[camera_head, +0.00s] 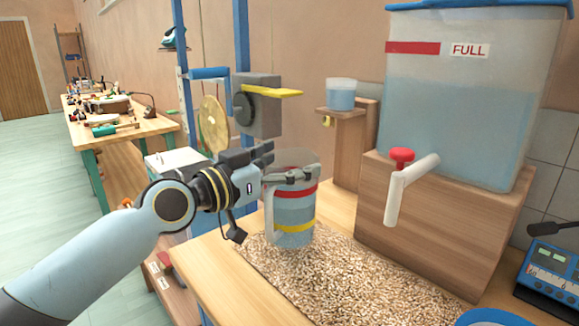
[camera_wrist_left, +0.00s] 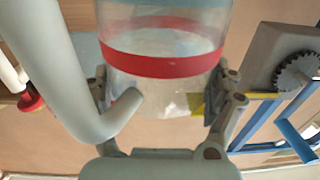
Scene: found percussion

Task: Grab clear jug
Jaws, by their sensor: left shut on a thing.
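The clear jug (camera_head: 294,212) has a red band near its top, a yellow band lower down and a pale handle. It looks upright over the pebbly mat, and its lower part looks bluish. I cannot tell whether its base touches the mat. My left gripper (camera_head: 290,176) is shut on the jug's upper part, with fingers around its sides. In the left wrist view the jug (camera_wrist_left: 165,45) fills the space between the fingers (camera_wrist_left: 160,98), with its handle in the foreground at left. My right gripper is not in view.
A large tank (camera_head: 455,110) marked FULL stands on a wooden block (camera_head: 440,225), with a red-topped spout (camera_head: 398,195) right of the jug. A small cup (camera_head: 341,94) sits on a wooden stand behind. A blue meter (camera_head: 552,270) is at far right. The pebbly mat (camera_head: 350,275) is clear in front.

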